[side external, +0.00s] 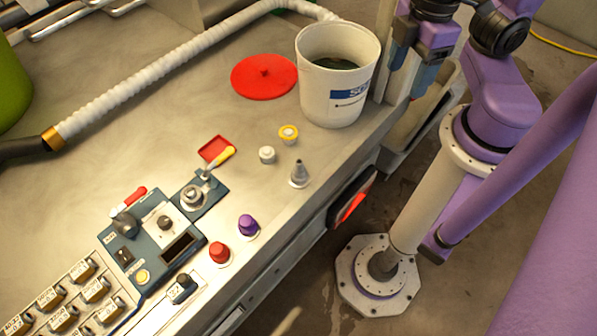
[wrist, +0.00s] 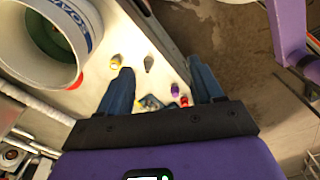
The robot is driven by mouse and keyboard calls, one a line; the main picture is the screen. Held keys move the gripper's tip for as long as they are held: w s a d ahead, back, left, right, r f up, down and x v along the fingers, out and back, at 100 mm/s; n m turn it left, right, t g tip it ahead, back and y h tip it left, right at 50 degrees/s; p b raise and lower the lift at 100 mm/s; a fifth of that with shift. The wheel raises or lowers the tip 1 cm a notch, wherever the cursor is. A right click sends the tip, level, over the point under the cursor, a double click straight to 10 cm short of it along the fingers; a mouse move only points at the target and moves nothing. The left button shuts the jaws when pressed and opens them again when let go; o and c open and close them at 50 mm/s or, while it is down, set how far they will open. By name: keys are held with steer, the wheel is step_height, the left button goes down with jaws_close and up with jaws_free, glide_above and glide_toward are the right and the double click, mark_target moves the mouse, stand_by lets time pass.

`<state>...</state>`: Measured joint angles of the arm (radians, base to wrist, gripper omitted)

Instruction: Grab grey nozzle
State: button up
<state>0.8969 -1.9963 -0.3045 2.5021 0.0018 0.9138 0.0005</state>
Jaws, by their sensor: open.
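The grey nozzle (side external: 299,174), a small cone on a wider base, stands upright near the worktop's front edge in the side view. It also shows in the wrist view (wrist: 148,63), ahead of and between my fingers. My gripper (side external: 413,82) hangs at the top right of the side view, right of the white bucket and well apart from the nozzle. In the wrist view my gripper (wrist: 160,72) has its two blue fingers spread wide with nothing between them.
Near the nozzle stand a white cap (side external: 267,155), a yellow-ringed cap (side external: 288,134), and purple (side external: 248,225) and red (side external: 219,253) knobs. A white bucket (side external: 334,104) and red lid (side external: 264,77) stand behind. A control panel (side external: 150,240) lies to the left.

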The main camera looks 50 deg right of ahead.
stand_by(0.4)
steer(key=shift+o, duration=0.9)
